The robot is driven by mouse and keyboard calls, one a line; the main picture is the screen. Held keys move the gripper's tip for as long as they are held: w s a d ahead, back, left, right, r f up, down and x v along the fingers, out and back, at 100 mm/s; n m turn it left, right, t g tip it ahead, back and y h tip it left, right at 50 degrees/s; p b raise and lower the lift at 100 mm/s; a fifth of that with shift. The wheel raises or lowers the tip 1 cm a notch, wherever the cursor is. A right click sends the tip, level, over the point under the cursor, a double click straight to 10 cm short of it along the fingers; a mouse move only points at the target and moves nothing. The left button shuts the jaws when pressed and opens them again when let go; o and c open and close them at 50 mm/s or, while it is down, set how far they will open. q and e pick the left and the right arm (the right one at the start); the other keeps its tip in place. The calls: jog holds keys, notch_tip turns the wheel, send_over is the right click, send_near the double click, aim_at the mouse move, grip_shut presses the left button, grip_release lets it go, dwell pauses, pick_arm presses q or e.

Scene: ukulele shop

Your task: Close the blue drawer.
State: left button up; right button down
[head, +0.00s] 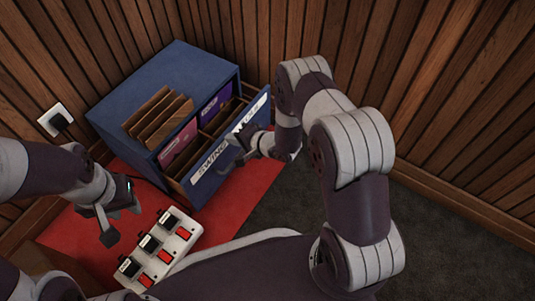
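The blue drawer (208,184) is pulled out from the front of a blue cabinet (178,68). Its front carries a long white label with dark lettering, partly hidden by my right gripper. Brown compartments and dividers show inside, behind the front. My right gripper (236,153) is at the middle of the drawer front, on its outer side, with its fingers spread and nothing seen between them. I cannot tell whether it touches the front. My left gripper (120,212) is open and empty, left of the drawer and apart from it.
Brown upright cards (157,112), a pink card (178,147) and a purple card (214,104) stand at the cabinet. A white pedal board (160,248) with red switches lies on the red mat (245,192). Wood-panelled walls close off the back. Dark carpet is clear at right.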

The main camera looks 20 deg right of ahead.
pick_arm(q)
jog(key=shift+s+f, duration=0.1)
pick_arm(e)
jog(key=w+a, duration=0.7)
jog(key=w, duration=0.2)
jog(key=shift+w+a, duration=0.2)
jog(key=shift+w, duration=0.15)
jog(key=shift+w+r, duration=0.1)
jog(key=shift+r, duration=0.15)
